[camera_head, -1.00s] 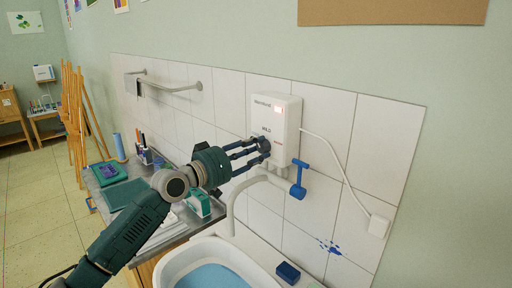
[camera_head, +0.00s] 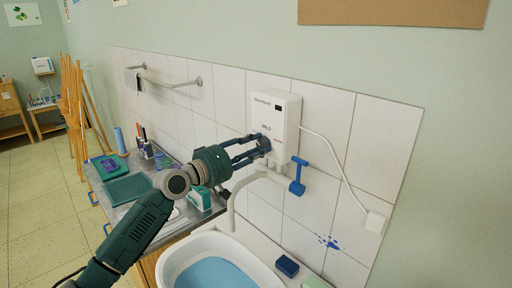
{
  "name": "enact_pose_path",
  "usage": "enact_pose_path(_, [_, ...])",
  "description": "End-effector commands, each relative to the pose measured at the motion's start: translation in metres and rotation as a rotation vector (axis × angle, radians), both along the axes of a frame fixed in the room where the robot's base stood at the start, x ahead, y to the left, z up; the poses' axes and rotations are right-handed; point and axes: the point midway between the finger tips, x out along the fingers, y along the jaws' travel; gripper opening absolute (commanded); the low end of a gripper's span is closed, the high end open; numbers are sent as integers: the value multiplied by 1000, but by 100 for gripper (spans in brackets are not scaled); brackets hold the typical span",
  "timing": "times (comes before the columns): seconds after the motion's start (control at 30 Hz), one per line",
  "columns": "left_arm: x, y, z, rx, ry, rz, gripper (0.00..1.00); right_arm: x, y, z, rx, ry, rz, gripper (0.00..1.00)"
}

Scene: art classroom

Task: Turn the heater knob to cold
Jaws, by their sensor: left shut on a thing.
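The white water heater (camera_head: 289,117) hangs on the tiled wall, with a small display near its top that is dark. The word "MILD" shows on its front. My left gripper (camera_head: 264,143) reaches in from the left and is shut at the lower left of the heater's front. Its fingers are around the heater knob, which they hide almost wholly, so I cannot tell where the knob points. My right gripper is not in view.
A faucet (camera_head: 233,205) and blue lever (camera_head: 298,176) sit below the heater. A basin (camera_head: 175,262) with blue water stands beneath. A counter (camera_head: 150,170) with art supplies lies left. A cord runs to a wall socket (camera_head: 376,222).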

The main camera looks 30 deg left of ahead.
Motion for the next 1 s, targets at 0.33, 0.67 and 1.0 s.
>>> enact_pose_path(0.33, [0,0,0,-2,1,0,50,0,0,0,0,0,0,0])
enact_pose_path(0.67, [-1,1,0,0,0,0,51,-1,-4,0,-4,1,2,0])
enact_pose_path(1.0, [-48,17,-3,2,4,1,51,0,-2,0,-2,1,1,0])
